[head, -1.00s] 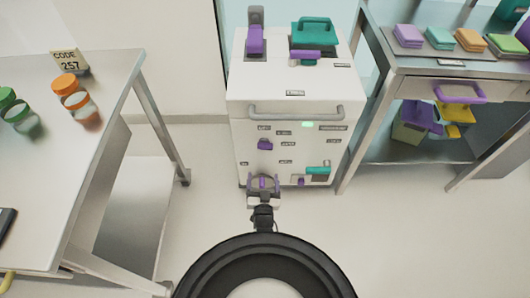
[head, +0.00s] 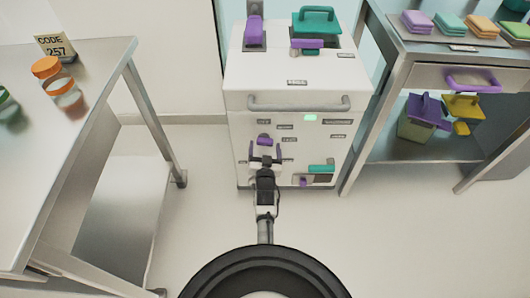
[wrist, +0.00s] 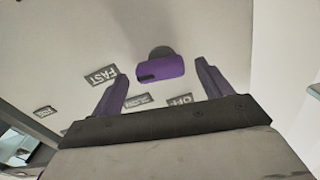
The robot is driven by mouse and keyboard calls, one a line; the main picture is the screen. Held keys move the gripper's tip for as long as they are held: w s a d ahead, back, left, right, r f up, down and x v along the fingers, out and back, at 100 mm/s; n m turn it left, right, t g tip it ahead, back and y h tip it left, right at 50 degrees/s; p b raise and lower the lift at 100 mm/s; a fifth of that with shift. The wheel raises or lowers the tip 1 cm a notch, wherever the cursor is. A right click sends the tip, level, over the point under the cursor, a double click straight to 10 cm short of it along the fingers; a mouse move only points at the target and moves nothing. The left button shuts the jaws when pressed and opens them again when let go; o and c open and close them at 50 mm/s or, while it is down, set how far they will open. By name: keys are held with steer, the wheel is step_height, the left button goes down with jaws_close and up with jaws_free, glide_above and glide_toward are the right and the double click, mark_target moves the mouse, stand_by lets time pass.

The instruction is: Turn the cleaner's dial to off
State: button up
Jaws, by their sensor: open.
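The cleaner (head: 290,85) is a white box-shaped machine standing on the floor in the head view. Its purple dial (head: 264,139) is on the upper left of the front panel. In the wrist view the dial (wrist: 160,68) is a rounded bar on a dark stem, with a black mark at its left end. The labels FAST (wrist: 101,75) and OFF (wrist: 179,100) show around it; a label between them is hard to read. My gripper (head: 265,154) is open, just in front of and slightly below the dial. In the wrist view its purple fingers flank the dial without visible contact.
A grey handle (head: 298,104) crosses the cleaner's front above the dial. A teal part (head: 321,169) and a small purple knob (head: 303,182) are lower right. Steel tables stand left (head: 90,90) and right (head: 405,60). The floor between is clear.

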steer(key=shift+w, duration=0.25)
steer(key=c, duration=1)
